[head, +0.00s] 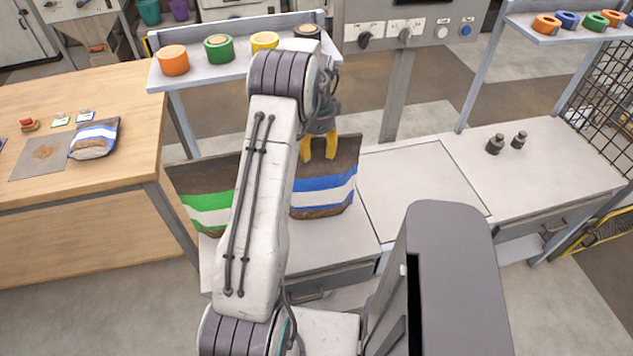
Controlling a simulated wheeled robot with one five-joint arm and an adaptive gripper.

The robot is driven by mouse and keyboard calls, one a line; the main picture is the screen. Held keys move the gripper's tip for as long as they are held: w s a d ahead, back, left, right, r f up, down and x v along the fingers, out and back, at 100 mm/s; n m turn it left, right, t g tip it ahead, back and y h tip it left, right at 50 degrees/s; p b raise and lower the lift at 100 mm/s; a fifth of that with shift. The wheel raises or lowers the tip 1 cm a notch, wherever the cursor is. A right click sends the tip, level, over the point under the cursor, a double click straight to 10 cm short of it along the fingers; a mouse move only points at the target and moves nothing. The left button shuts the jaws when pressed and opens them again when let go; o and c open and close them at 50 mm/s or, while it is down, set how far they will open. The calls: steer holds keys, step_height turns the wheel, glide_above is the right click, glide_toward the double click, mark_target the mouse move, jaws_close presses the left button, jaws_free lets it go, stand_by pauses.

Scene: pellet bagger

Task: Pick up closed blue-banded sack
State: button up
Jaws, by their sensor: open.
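A brown sack with a blue and white band (338,190) stands upright on the grey bench, partly behind my arm. My gripper (318,155) has yellow fingers, apart and pointing down at the top of this sack. The fingers overlap its upper edge in the picture; I cannot tell whether they touch it or straddle it. The arm hides its left part, and I cannot tell whether its top is closed. A smaller-looking blue-banded sack (95,138) lies on the wooden table at the left.
A green-banded sack (208,205) stands left of my arm. A raised shelf (200,75) with coloured rolls is behind. Two dark weights (495,145) stand on the right bench. The grey panel (415,190) right of the blue-banded sack is clear.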

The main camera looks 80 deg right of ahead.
steer(key=shift+f, duration=0.5)
steer(key=shift+o, duration=0.2)
jaws_close()
steer(key=shift+r, duration=0.15)
